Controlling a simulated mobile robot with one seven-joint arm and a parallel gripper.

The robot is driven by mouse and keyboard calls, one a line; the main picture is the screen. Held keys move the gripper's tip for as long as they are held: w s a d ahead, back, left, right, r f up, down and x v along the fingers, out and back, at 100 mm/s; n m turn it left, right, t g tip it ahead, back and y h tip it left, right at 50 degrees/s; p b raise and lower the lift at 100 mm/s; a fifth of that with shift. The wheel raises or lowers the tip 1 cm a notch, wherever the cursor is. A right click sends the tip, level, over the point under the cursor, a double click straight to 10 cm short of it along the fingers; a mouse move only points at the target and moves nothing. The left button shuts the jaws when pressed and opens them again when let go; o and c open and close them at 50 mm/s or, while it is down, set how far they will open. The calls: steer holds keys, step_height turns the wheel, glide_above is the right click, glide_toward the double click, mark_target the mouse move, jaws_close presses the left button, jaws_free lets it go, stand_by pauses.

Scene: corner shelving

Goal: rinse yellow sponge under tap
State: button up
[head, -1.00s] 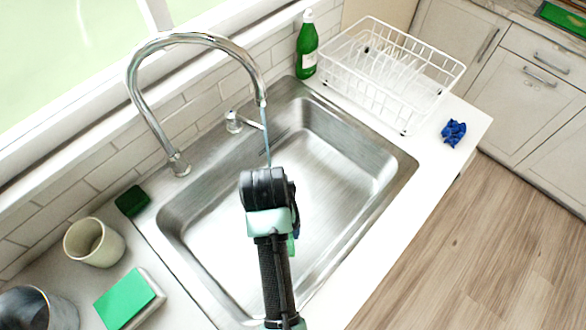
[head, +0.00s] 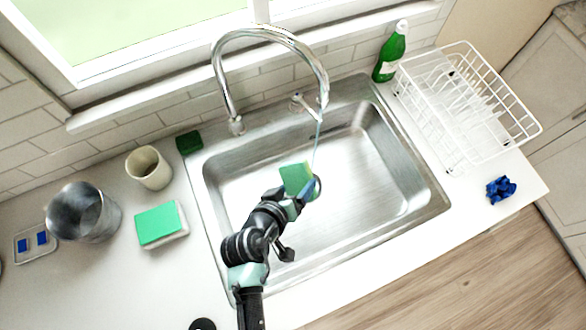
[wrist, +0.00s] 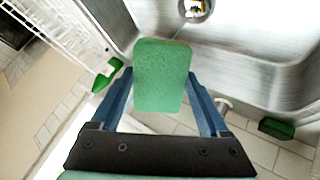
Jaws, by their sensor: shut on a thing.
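My gripper (head: 306,190) is over the sink basin (head: 370,185), its blue fingers shut on a sponge (head: 294,177). The sponge has a green face and a thin yellowish edge in the head view. In the wrist view the green face of the sponge (wrist: 160,72) stands between the two fingers. The chrome tap (head: 268,32) arches over the basin. A thin water stream (head: 318,138) falls from its spout close to the sponge's right side. I cannot tell whether water touches the sponge. The drain (wrist: 196,8) shows in the wrist view.
Left of the sink are a green-and-white sponge (head: 160,224), a beige cup (head: 149,168), a metal pot (head: 84,212) and a dark green block (head: 189,143). A green bottle (head: 390,54), white dish rack (head: 465,110) and crumpled blue cloth (head: 500,190) are at right.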

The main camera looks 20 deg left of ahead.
mark_target(304, 175)
steer(key=w+d+f+b, duration=0.1)
steer(key=w+b, duration=0.3)
steer(key=w, duration=0.8)
steer(key=shift+w+d+f, duration=0.25)
steer(key=shift+w+f, duration=0.1)
steer(key=shift+f, duration=0.45)
steer(key=shift+s, duration=0.1)
steer(key=shift+s+a+p, duration=0.15)
steer(key=shift+s+p, duration=0.15)
steer(key=shift+s, duration=1)
steer(key=shift+s+a+p, duration=0.2)
steer(key=shift+s+p, duration=0.05)
steer(key=shift+s, duration=1.05)
steer(key=shift+s+a+p, duration=0.15)
steer(key=shift+s+p, duration=0.15)
steer(key=shift+s, duration=1)
steer(key=p+v, duration=0.3)
steer(key=v, duration=0.1)
steer(key=shift+s+r, duration=0.25)
steer(key=shift+p+v, duration=0.55)
steer(key=shift+v, duration=0.35)
steer(key=shift+f, duration=0.1)
